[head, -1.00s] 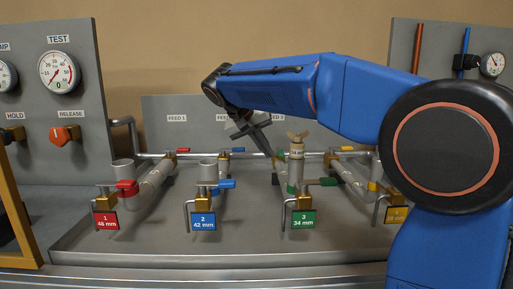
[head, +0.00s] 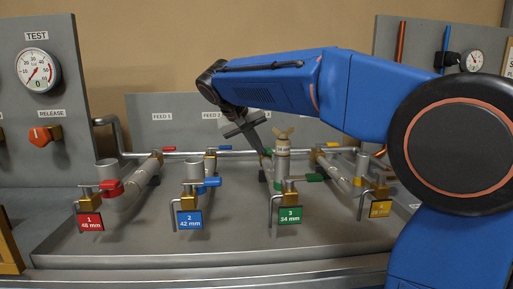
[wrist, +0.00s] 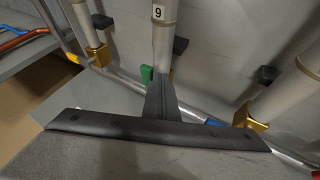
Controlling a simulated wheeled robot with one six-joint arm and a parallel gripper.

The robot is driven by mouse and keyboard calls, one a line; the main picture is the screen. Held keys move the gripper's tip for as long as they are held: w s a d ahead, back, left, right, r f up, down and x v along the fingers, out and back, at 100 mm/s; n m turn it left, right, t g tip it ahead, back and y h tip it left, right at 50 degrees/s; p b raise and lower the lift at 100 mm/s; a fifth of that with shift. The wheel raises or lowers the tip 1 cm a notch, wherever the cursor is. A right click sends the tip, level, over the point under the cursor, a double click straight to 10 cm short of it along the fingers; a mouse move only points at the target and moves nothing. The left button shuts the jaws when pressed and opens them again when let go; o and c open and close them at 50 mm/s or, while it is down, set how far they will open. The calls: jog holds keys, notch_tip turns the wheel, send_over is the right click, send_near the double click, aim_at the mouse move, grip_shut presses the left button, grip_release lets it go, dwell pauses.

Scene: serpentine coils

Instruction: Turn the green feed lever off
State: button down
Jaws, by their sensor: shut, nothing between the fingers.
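The green feed lever (wrist: 147,74) shows in the wrist view on the rear pipe, just left of my fingertips. In the head view only a bit of green (head: 266,153) shows behind my fingertips. Its angle is hard to tell, and part of it is hidden. My gripper (wrist: 163,82) is shut and empty, pointing down at the third coil line in front of the FEED panel. It also shows in the head view (head: 262,147). Its tip looks very close to the lever; I cannot tell whether they touch.
A second green lever (head: 303,178) sits at the front by the green plate 3 (head: 290,215). A capped upright pipe (head: 283,160) stands close right of my gripper. A blue feed lever (wrist: 215,122) is nearby. The front tray (head: 200,252) is clear.

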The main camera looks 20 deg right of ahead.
jog(key=d+n+t+y, duration=0.1)
jog(key=n, duration=0.1)
jog(key=s+d+n, duration=0.1)
jog(key=shift+s+d+n+t+y, duration=0.15)
jog(key=shift+d+n+t+y, duration=0.2)
jog(key=shift+n+t+y, duration=0.05)
jog(key=w+d+n+t+y, duration=0.1)
jog(key=w+d+n+y, duration=0.1)
jog(key=d+n+y, duration=0.3)
jog(key=shift+w+d+n, duration=0.2)
jog(key=shift+d+n, duration=1)
jog(key=shift+n, duration=0.6)
jog(key=shift+w+d+r, duration=0.1)
jog(key=shift+d, duration=0.05)
